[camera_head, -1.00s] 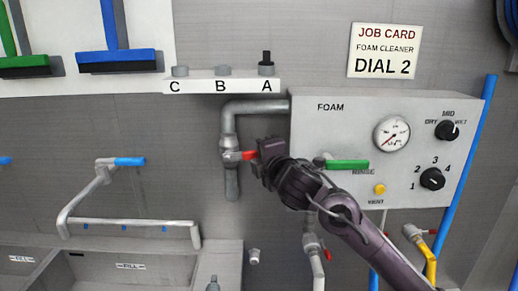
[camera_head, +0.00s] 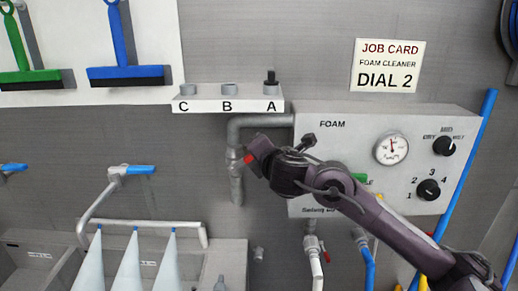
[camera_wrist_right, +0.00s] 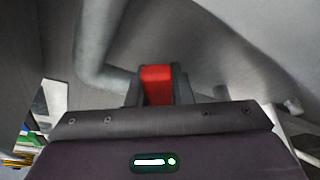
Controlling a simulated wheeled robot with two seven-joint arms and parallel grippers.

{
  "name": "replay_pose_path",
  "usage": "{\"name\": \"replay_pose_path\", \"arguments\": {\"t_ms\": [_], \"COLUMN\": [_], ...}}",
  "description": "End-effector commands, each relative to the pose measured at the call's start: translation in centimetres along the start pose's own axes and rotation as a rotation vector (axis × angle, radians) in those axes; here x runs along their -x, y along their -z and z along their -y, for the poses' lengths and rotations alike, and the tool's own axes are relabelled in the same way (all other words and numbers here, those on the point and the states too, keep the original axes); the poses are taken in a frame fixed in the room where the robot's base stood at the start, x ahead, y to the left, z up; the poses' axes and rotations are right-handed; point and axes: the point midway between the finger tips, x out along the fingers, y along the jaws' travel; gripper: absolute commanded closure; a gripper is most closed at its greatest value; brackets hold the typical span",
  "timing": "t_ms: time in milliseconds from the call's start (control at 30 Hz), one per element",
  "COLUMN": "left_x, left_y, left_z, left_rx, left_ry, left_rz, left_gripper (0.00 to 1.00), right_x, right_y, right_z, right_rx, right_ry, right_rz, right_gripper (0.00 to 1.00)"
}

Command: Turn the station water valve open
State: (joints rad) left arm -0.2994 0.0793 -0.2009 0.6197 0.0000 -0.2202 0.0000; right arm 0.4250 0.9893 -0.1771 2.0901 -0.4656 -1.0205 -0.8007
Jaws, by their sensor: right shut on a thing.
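The water valve is on the grey pipe (camera_head: 236,190) left of the foam panel. Its red handle (camera_head: 249,158) is mostly covered by my right gripper (camera_head: 256,154) in the head view. In the right wrist view the red handle (camera_wrist_right: 157,84) sits between the two dark fingers of the right gripper (camera_wrist_right: 157,92), which is shut on it. Water sprays in several pale fans (camera_head: 130,262) from the bar over the sink. My left gripper is not in view.
The foam panel (camera_head: 310,150) with a gauge (camera_head: 391,148) and black dials is close behind my right arm. A shelf (camera_head: 228,105) marked C, B, A is above the pipe.

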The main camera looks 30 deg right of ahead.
Motion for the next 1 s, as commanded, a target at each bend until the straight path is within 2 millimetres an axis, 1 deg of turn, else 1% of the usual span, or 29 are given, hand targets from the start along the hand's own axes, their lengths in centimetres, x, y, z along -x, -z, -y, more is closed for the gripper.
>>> {"name": "replay_pose_path", "arguments": {"t_ms": [300, 333, 467, 500, 767, 867, 1000], "left_x": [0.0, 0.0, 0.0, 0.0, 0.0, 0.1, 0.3], "left_y": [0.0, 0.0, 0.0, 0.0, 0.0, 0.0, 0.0], "left_z": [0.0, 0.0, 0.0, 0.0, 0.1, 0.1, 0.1], "left_rx": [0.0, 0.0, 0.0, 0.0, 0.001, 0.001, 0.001], "left_ry": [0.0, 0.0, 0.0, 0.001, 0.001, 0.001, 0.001], "left_rz": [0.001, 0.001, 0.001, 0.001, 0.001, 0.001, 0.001], "left_gripper": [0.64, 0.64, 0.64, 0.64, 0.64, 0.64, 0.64], "right_x": [0.0, 0.0, 0.0, 0.0, 0.1, 0.9, 3.3], "right_y": [0.1, 0.1, 0.1, 0.1, 0.1, 0.0, 0.1], "right_z": [0.1, 0.1, 0.1, 0.1, 0.0, 0.0, -0.1], "right_rx": [0.004, 0.004, 0.002, 0.002, 0.001, 0.0, 0.003], "right_ry": [0.002, 0.002, 0.001, 0.001, 0.0, 0.0, -0.001], "right_rz": [-0.002, -0.002, -0.001, -0.001, -0.001, -0.002, -0.002], "right_gripper": [1.0, 0.76, 0.59, 0.58, 0.58, 0.58, 0.58]}}
